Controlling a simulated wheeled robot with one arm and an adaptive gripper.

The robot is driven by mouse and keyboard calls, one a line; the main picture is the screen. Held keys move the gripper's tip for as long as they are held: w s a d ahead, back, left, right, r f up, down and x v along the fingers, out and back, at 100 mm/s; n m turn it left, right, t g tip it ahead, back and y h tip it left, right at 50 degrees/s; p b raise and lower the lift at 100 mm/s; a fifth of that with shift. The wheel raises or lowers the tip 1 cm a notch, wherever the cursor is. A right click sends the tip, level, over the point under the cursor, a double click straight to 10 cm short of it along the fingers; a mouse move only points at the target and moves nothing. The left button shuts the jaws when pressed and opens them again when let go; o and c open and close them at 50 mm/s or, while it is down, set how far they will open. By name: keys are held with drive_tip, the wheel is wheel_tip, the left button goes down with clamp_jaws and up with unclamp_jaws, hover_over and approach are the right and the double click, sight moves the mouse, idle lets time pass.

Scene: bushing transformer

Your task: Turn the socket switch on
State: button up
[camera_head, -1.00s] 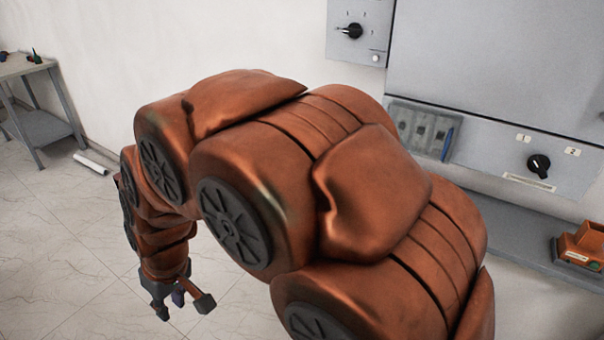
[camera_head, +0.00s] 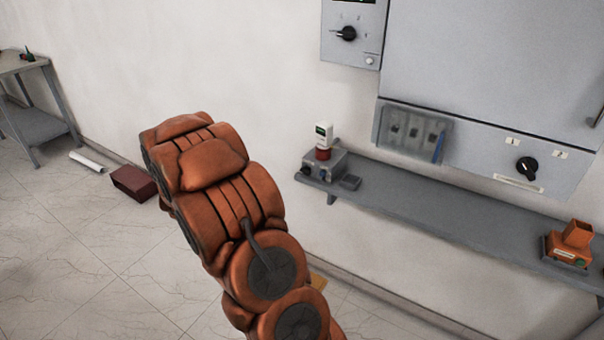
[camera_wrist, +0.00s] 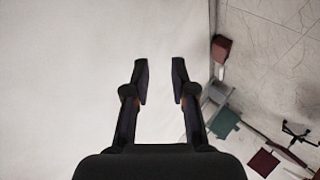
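A grey wall cabinet fills the upper right of the head view. On its lower panel is a black rotary knob (camera_head: 526,169) between two small white labels, with a label strip below. Left of it is a socket-like block (camera_head: 413,132) under a clear cover. Another black knob (camera_head: 347,33) sits on a smaller box at the cabinet's left. I cannot tell which is the socket switch. My gripper (camera_wrist: 160,82) is open and empty in the wrist view, in front of bare white wall. It is hidden in the head view, and no knob shows in the wrist view.
A grey shelf (camera_head: 450,220) runs below the cabinet. It holds a small grey device (camera_head: 325,165) with a red-and-white item on top, and an orange device (camera_head: 570,245). A table (camera_head: 35,110) and a dark red box (camera_head: 134,182) are at left. Open floor lies between.

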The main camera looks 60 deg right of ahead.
drive_tip(key=s+d+f+g+h, duration=0.1)
drive_tip(key=s+d+h, duration=0.15)
drive_tip(key=d, duration=0.25)
drive_tip(key=s+d+f+g+h, duration=0.1)
drive_tip(key=s+d+g+h, duration=0.15)
drive_tip(key=d, duration=0.25)
drive_tip(key=n+g+h+p, duration=0.1)
drive_tip(key=g+h+p, duration=0.1)
drive_tip(key=g+h, duration=0.15)
approach(304, 173)
drive_tip(key=d, duration=0.2)
drive_tip(key=shift+w+d+f+p, duration=0.1)
drive_tip(key=shift+d+p, duration=0.55)
drive_tip(key=shift+d, duration=1.05)
drive_tip(key=shift+d+f+p, duration=0.1)
drive_tip(key=shift+d+p, duration=0.5)
drive_tip(key=shift+d, duration=1.1)
clamp_jaws()
